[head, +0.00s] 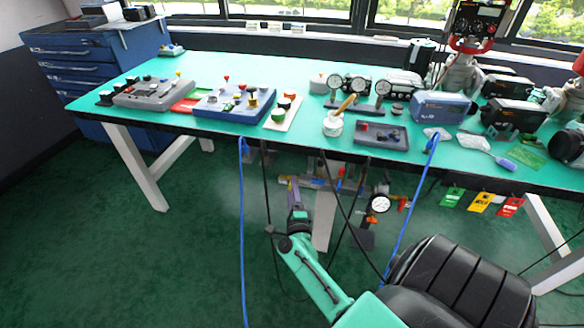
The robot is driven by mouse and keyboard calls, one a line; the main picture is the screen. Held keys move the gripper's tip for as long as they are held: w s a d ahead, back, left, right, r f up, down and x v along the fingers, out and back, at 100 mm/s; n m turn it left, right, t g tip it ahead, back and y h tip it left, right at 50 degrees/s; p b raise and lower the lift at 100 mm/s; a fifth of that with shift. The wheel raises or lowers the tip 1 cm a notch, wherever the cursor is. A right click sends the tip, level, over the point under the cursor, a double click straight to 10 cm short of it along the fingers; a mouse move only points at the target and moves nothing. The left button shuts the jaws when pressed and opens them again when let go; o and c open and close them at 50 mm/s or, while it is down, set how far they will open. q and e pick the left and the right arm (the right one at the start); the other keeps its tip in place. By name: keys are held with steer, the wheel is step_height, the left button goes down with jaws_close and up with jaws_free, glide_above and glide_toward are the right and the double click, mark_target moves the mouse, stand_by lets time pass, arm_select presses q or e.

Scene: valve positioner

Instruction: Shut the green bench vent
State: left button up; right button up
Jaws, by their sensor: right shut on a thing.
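My right gripper (292,185) is under the front edge of the bench, at the left end of some pipework (320,182). Its mint arm comes up from the bottom of the head view. The gripper is shut on a small part there, at the place of the green bench vent, but the gripper hides most of it. I cannot make out the vent's handle or its angle. A faint pale haze hangs around this spot. My left gripper is not in view.
A green-topped bench (225,70) carries gauges, control boxes and a white pot (333,125). A blue cable (242,230) and black cables hang in front of the pipework. A round gauge (380,204) and coloured tags (481,202) are to the right. Floor at left is clear.

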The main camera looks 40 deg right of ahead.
steer(key=shift+a+r+n+g+y+p, duration=0.1)
steer(key=shift+n+g+y+p, duration=0.3)
steer(key=shift+n+p, duration=1.25)
steer(key=shift+m, duration=0.25)
steer(key=o, duration=1.4)
steer(key=shift+c, duration=0.2)
steer(key=v, duration=1.4)
steer(key=shift+s+a+p, duration=0.2)
steer(key=shift+p, duration=0.1)
